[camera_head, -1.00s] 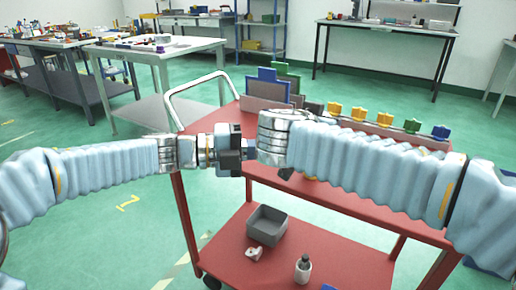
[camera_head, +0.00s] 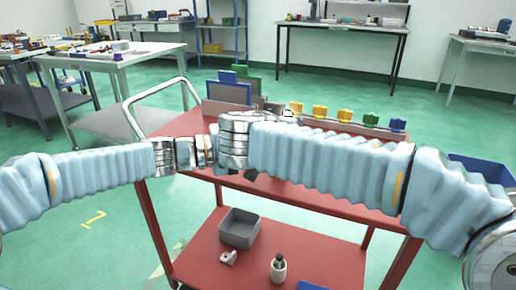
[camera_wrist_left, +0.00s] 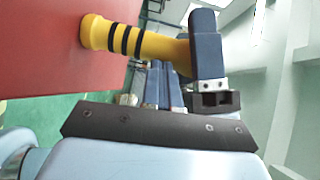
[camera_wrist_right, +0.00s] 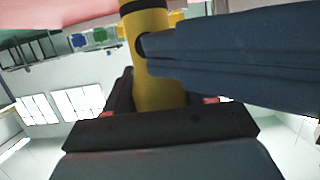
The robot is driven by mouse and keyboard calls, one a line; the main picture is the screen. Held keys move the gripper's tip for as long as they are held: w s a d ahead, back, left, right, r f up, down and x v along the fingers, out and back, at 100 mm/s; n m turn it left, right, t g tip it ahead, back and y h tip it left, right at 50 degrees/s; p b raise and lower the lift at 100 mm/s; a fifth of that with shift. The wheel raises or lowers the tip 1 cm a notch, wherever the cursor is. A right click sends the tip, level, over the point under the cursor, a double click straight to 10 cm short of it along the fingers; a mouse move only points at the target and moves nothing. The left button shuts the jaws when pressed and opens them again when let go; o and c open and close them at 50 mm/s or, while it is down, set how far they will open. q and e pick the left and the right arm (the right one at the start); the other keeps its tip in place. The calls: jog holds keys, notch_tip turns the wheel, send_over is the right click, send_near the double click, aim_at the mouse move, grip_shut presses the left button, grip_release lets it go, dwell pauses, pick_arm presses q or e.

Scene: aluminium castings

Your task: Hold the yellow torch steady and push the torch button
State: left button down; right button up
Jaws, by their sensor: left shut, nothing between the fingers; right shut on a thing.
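The yellow torch (camera_wrist_right: 153,75) with black bands stands upright in the right wrist view, between the dark fingers of my right gripper. It also shows in the left wrist view (camera_wrist_left: 160,46), lying across the top beside a blue-grey finger of my right gripper (camera_wrist_left: 207,50). My left gripper's closed fingers (camera_wrist_right: 150,48) come in from the right in the right wrist view, tips at a dark spot on the torch's side, perhaps the button. Whether they touch it or press it I cannot tell. In the head view my arms meet in front of the trolley; the torch is hidden there.
A red trolley (camera_head: 320,236) stands below my arms. Its lower shelf holds a grey bin (camera_head: 239,229), a small white part (camera_head: 229,257) and a white bottle (camera_head: 278,269). Coloured pieces line the top's back edge. A blue bin (camera_head: 480,170) is at the right. Green floor is open on the left.

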pick_arm(q)
jog(key=shift+w, duration=0.1)
pick_arm(e)
jog(key=shift+s+a, duration=0.2)
jog(key=shift+a, duration=0.1)
pick_arm(q)
jog(key=shift+s+a, duration=0.2)
jog(key=shift+a, duration=0.35)
jog(key=v, duration=0.9)
pick_arm(e)
jog(key=shift+w+d, duration=0.1)
jog(key=o, duration=1.2)
jog(key=shift+o, duration=0.2)
